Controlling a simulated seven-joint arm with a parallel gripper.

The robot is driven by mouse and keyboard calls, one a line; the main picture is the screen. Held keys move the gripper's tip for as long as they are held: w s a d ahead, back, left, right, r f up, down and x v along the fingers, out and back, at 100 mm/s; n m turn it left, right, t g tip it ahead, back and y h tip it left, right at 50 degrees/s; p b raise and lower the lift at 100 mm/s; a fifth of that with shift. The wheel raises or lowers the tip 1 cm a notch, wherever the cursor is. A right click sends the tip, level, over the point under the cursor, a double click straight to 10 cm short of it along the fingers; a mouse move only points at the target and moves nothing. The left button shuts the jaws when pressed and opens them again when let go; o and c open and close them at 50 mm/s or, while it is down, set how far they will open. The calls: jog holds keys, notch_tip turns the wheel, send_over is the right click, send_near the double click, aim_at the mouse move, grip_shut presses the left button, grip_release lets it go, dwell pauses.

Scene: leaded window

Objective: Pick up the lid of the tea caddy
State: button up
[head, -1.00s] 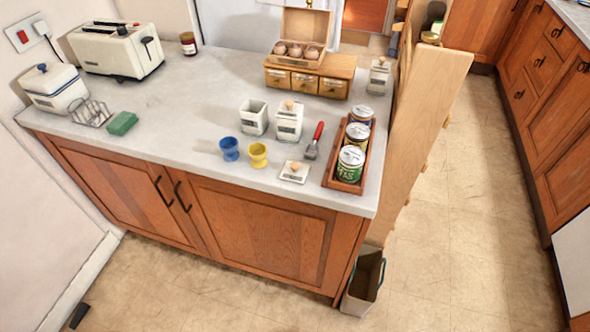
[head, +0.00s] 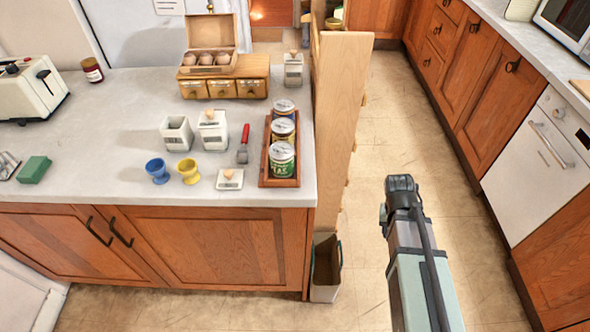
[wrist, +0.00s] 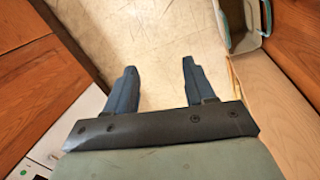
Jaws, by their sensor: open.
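Several white canisters stand on the counter in the head view; their labels are too small to read, so I cannot tell which is the tea caddy. One canister (head: 176,134) is open on top. A lidded canister (head: 212,131) with a wooden knob stands right beside it, and another lidded canister (head: 293,70) is at the back right. A loose square white lid (head: 230,180) with a wooden knob lies near the front edge. My gripper (wrist: 158,68) is open and empty over the floor in the wrist view, well right of the counter.
A wooden tray (head: 264,165) of tins is right of the loose lid. A red-handled tool (head: 243,142), a blue egg cup (head: 157,171) and a yellow egg cup (head: 188,172) are close by. A tall wooden panel (head: 340,120) stands between my arm and the counter.

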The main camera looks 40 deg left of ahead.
jog(key=s+a+r+n+t+y, duration=0.2)
jog(key=s+a+r, duration=0.1)
jog(key=a+r, duration=1.2)
notch_tip(320, 180, up, 21)
jog(key=n+g+y, duration=0.1)
jog(key=n+y, duration=0.3)
jog(key=n, duration=0.1)
send_over(228, 172)
jog(key=s+d, duration=0.3)
jog(key=d, duration=0.2)
jog(key=shift+w+a+x, duration=0.1)
jog(key=shift+x, duration=2.05)
jog(key=shift+w+a+x, duration=0.1)
jog(key=shift+w+x, duration=0.05)
jog(key=shift+x, duration=2)
jog(key=shift+w+a+x, duration=0.1)
jog(key=shift+x, duration=2.05)
jog(key=shift+r, duration=0.2)
jog(key=shift+c, duration=0.3)
grip_shut()
